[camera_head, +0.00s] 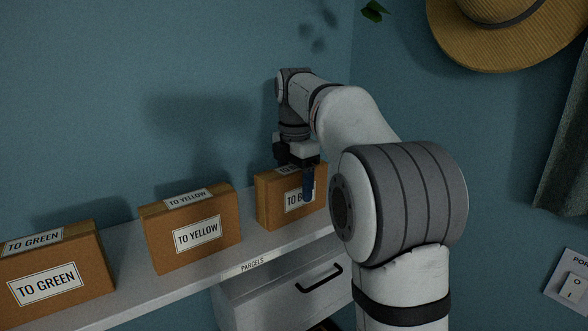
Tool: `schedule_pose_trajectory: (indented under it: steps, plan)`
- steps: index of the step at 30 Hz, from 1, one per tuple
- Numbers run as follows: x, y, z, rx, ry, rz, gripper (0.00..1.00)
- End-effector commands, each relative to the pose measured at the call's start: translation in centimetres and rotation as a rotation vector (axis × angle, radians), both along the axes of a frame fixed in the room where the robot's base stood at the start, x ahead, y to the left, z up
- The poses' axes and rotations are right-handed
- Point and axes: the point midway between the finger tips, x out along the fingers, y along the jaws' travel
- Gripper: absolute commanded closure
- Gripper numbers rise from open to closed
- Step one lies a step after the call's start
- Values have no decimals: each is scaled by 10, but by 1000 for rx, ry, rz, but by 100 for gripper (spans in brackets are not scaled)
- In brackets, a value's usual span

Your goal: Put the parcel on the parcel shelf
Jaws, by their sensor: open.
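The parcel shelf (222,273) is a pale ledge along the blue wall, with "PARCELS" on its front edge. Three brown parcels stand upright on it: one marked "TO GREEN" (85,262) at the left, one marked "TO YELLOW" (163,251) in the middle, and one marked "TO B…" (272,216) at the right. My gripper (302,182) points down at the right parcel. Its fingers are open, and one dark finger hangs in front of that parcel's label, hiding part of the word. Whether it touches the parcel is unclear. My arm hides the shelf's right end.
A white drawer unit (262,302) with a black handle is below the shelf. A straw hat (490,45) hangs at the upper right, with a grey-green cloth (565,150) below it. Shelf gaps separate the parcels.

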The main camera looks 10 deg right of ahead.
Motion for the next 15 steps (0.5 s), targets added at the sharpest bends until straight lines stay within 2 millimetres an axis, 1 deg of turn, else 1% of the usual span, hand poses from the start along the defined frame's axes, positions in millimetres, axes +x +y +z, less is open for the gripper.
schedule_pose_trajectory:
  steps: [5,8,12,15]
  plan:
    - [8,-4,19,2,2,-3,28]
    - [7,-4,39,2,2,-3,28]
    - [2,0,72,0,-3,-2,28]
    - [-1,2,93,-1,-4,-1,28]
